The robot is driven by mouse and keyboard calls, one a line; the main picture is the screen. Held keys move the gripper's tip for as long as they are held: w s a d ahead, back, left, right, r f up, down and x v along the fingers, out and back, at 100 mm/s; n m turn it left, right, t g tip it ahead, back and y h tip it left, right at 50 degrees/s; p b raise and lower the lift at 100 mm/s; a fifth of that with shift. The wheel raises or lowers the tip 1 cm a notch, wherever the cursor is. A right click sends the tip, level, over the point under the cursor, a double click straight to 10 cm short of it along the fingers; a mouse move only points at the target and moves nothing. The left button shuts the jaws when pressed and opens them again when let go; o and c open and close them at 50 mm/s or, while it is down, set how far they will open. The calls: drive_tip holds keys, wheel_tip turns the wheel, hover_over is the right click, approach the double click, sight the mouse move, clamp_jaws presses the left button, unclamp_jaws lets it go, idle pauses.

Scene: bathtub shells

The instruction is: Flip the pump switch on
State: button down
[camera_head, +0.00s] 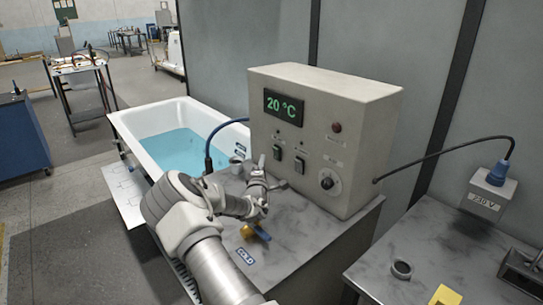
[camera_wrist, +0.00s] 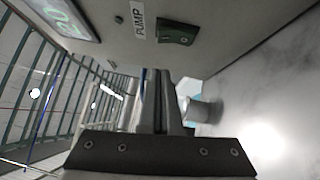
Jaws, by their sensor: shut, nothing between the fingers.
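The pump switch (camera_wrist: 178,33) is a dark green rocker beside the PUMP label (camera_wrist: 137,20) in the wrist view. It appears to be the left of two rockers in the head view (camera_head: 277,152), on the front of the beige control box (camera_head: 336,103). Its on or off position is not clear. My gripper (camera_head: 262,162) is in front of the box, just below and left of this switch. In the wrist view, the closed fingers (camera_wrist: 157,75) are empty and show apart from the switch.
The display (camera_head: 284,107) reads 20 °C. A second rocker (camera_head: 299,165) and a knob (camera_head: 328,183) are to the right. A yellow, blue-handled valve (camera_head: 250,232) sits on the grey worktop below my gripper. The water-filled bathtub (camera_head: 150,133) is behind left.

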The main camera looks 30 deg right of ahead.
sight(273, 149)
drive_tip(key=shift+w+d+r+p, duration=0.1)
drive_tip(key=shift+w+d, duration=0.05)
drive_tip(key=shift+d, duration=0.55)
drive_tip(key=shift+w+d+r+p, duration=0.1)
drive_tip(key=shift+w+d+r, duration=0.05)
drive_tip(key=shift+d, duration=0.6)
drive_tip(key=shift+w+d+r+p, duration=0.1)
drive_tip(key=shift+w+d, duration=0.05)
drive_tip(key=shift+d, duration=0.55)
drive_tip(key=shift+d+r+m+g, duration=0.2)
drive_tip(key=shift+d+m+g, duration=0.1)
drive_tip(key=shift+d, duration=0.05)
drive_tip(key=shift+f, duration=0.1)
drive_tip(key=shift+a+b, duration=0.2)
drive_tip(key=shift+b, duration=0.1)
